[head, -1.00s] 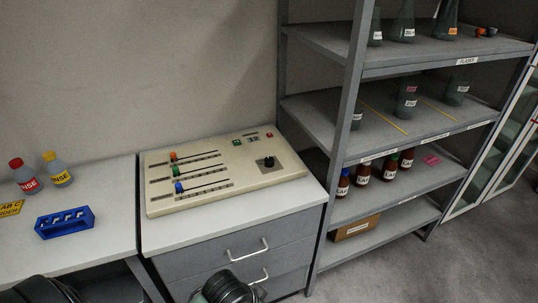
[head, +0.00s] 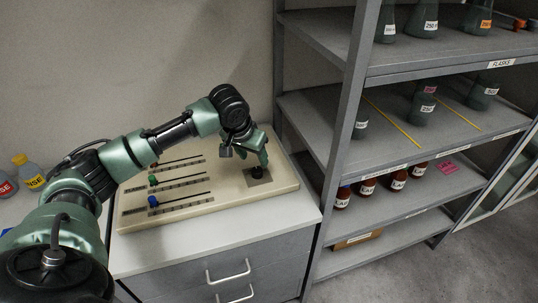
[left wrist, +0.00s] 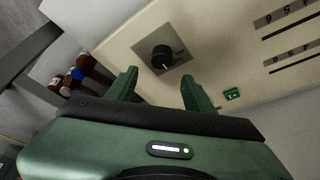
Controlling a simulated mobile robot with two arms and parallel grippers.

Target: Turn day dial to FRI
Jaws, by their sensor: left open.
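The black round dial (head: 257,173) sits on a dark square plate at the right end of the beige control panel (head: 278,189). In the left wrist view the dial (left wrist: 160,56) shows a small light pointer mark; its day lettering is too small to read. My left gripper (head: 260,158) is over the dial, pointing down. In the left wrist view its two green fingers (left wrist: 160,75) are spread apart, with the dial beyond them and apart from them. Nothing is between the fingers. My right gripper is not in view.
A green slider knob (head: 152,180) and a blue slider knob (head: 153,201) stand on the panel's left side, below my arm. A grey shelf rack (head: 345,90) with flasks and bottles stands close on the right. The cabinet top (head: 270,222) in front of the panel is clear.

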